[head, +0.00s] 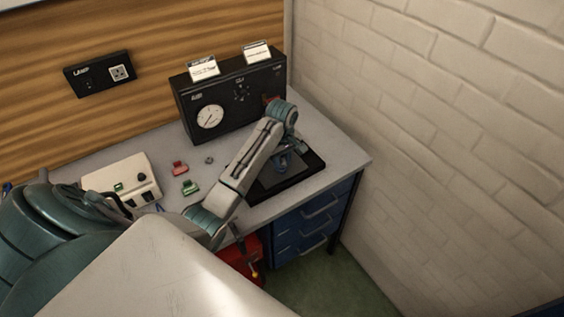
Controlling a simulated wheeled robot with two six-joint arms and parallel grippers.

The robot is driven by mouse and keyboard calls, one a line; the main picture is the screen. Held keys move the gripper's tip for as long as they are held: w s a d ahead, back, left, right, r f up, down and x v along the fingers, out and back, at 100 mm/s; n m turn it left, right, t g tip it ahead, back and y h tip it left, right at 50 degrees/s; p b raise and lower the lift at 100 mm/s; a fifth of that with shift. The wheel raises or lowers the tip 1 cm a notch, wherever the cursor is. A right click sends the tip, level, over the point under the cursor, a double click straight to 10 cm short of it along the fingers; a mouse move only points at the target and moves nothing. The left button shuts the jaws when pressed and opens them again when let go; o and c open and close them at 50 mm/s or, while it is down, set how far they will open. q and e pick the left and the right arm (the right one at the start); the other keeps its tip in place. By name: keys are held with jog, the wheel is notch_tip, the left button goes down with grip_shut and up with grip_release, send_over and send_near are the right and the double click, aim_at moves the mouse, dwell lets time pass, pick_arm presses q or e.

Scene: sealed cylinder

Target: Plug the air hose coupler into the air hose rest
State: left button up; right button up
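My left arm reaches from the lower left across the table, and its wrist bends down at the right end of the black panel box. My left gripper (287,160) appears small and dark below the wrist, over a black tray (310,166). The forearm partly covers it, so I cannot tell whether its fingers are open or shut, or whether they hold anything. I cannot clearly identify the air hose coupler or the air hose rest. A small red part (271,100) shows at the box's right front, beside my wrist. My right gripper is not in view.
The black box (225,112) has a round gauge and two white labels. A white control box (120,182), a red block (179,168) and a green block (190,187) lie left of my forearm. Blue drawers (305,232) are below. A brick wall (450,130) bounds the right.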

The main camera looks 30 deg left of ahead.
aim_at(282, 157)
pick_arm(q)
grip_shut()
jog(key=shift+r, duration=3)
